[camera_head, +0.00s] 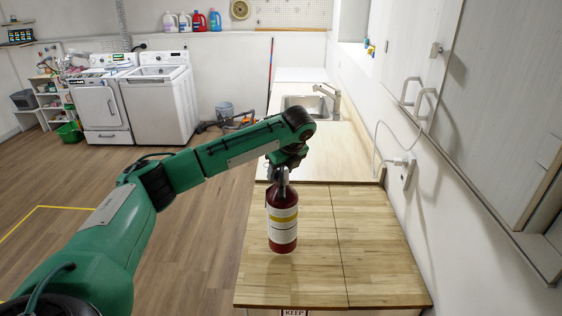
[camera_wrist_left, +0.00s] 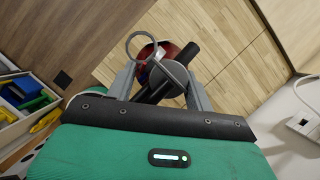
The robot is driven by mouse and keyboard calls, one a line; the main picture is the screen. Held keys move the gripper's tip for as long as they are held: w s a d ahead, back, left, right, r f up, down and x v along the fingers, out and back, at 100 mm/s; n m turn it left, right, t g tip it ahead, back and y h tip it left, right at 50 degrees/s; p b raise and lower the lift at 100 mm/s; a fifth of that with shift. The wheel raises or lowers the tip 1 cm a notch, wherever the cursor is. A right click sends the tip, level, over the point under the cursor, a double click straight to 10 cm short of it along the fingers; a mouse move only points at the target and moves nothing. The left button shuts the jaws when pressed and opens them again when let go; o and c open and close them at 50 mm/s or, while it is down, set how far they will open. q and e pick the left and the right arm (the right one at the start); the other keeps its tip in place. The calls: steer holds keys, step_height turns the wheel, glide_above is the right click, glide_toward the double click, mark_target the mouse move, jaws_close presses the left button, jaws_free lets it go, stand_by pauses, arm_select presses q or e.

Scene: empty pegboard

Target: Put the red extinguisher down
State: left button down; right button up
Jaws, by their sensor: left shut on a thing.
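The red extinguisher (camera_head: 283,222) is dark red with a white and yellow label. In the head view it is upright over the wooden counter (camera_head: 362,262), with its base at or just above the surface; I cannot tell whether it touches. My left gripper (camera_head: 284,174) is shut on its top. In the left wrist view the extinguisher's metal ring (camera_wrist_left: 143,46) and black handle show between the fingers of my left gripper (camera_wrist_left: 160,82), with a bit of red body behind. My right gripper is not in view.
A sink (camera_head: 303,103) with a faucet is set in the counter farther back. A white cable and outlet (camera_head: 408,170) are on the right wall, below cabinets. The counter's left edge drops to the wood floor. Bare counter lies right of the extinguisher.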

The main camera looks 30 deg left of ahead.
arm_select(q)
step_height(320, 180, down, 2)
steer(key=shift+w+f+p, duration=0.1)
steer(key=shift+p, duration=0.6)
steer(key=shift+f, duration=0.65)
steer(key=c, duration=0.6)
jaws_free()
steer(key=shift+s+d+f, duration=0.1)
steer(key=shift+s+f, duration=0.1)
steer(key=shift+f, duration=0.05)
steer(key=shift+o, duration=0.2)
steer(key=shift+s+r, duration=0.1)
steer(key=shift+d+r, duration=0.1)
steer(key=shift+r, duration=0.1)
steer(key=b+v, duration=0.5)
steer(key=v, duration=0.6)
steer(key=shift+r, duration=0.3)
